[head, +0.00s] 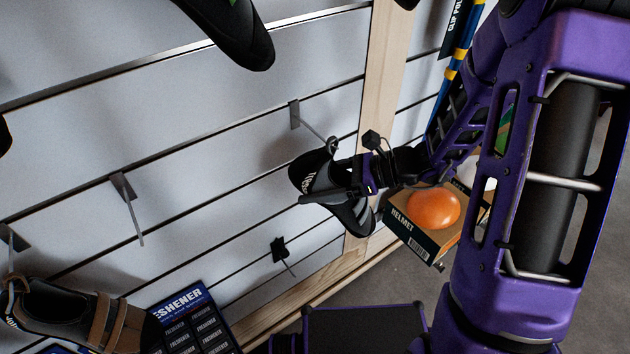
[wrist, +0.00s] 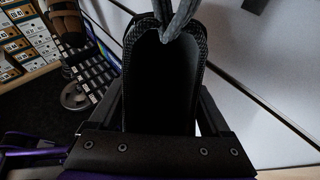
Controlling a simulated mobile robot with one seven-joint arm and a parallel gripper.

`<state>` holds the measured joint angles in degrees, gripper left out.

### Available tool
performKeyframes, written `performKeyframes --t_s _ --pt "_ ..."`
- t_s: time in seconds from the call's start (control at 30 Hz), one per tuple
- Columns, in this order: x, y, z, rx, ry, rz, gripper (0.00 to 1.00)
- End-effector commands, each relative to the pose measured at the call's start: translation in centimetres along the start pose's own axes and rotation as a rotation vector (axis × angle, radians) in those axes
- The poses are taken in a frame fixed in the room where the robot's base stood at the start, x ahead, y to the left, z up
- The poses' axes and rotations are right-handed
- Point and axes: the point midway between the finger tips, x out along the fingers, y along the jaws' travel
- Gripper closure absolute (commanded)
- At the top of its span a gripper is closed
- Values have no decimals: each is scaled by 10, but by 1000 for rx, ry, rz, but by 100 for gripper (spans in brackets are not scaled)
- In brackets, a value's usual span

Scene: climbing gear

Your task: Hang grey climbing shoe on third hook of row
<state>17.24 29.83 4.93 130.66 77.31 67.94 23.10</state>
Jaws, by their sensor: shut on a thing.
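The grey climbing shoe (head: 346,217), black with grey panels and white lettering, is in my gripper (head: 350,192) in front of the slatted wall. My gripper is shut on it. In the wrist view the shoe's dark opening (wrist: 163,85) faces the camera between my fingers, with grey pull loops at the top (wrist: 176,18). The row's right-hand hook (head: 313,129) sticks out from the wall, its tip just above the shoe's upper end. I cannot tell whether a loop is around it. The middle hook (head: 128,205) is bare; the left hook (head: 12,240) is at the picture's edge.
A brown-strapped shoe (head: 60,312) hangs by the left hook. A black shoe (head: 235,30) is at the top. A small black hook (head: 282,253) sits lower on the wall. A helmet box (head: 425,235) with an orange helmet (head: 433,208) stands right of the shoe.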

Motion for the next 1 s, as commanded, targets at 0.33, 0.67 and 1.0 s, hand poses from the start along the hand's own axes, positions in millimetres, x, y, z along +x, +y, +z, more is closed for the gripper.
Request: performKeyframes --t_s 0.33,0.67,1.0 --pt "-11 11 -4 2 -1 -2 90" --pt "-20 23 -8 2 -1 -1 90" --pt "-22 24 -9 0 -1 -1 90"
